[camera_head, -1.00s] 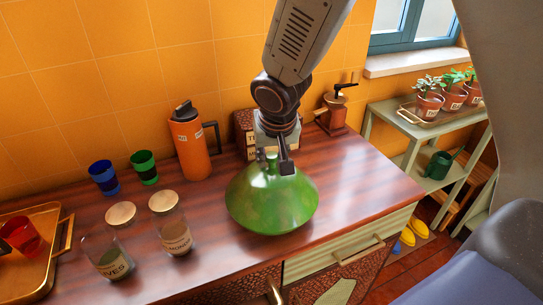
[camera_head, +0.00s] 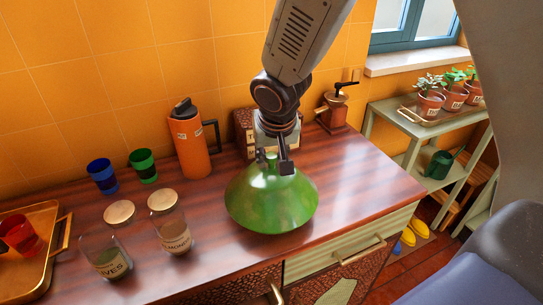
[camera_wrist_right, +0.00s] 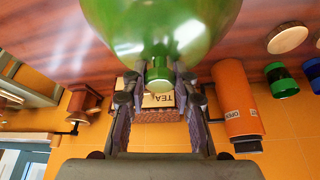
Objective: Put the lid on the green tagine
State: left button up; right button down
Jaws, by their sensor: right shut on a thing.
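The green tagine lid (camera_head: 271,197) is a glossy cone with a small knob on top, over the wooden counter. It covers whatever is below it, so I cannot tell a separate tagine base from it or see any gap under its rim. My right gripper (camera_head: 278,164) comes down from above and is shut on the lid's knob. In the right wrist view, the fingers (camera_wrist_right: 158,88) stand on both sides of the green knob (camera_wrist_right: 159,71), with the lid (camera_wrist_right: 160,25) beyond. My left gripper is not in view.
An orange flask (camera_head: 189,145) and a tea box (camera_head: 243,135) stand behind, beside a coffee grinder (camera_head: 333,112). The counter right of the lid is clear.

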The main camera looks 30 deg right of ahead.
jog(key=shift+r, duration=0.1)
jog(key=c, duration=1)
grip_release()
jog(key=o, duration=0.6)
jog(key=shift+r+p, duration=3.1)
jog(key=shift+r, duration=0.4)
jog(key=shift+f, duration=0.2)
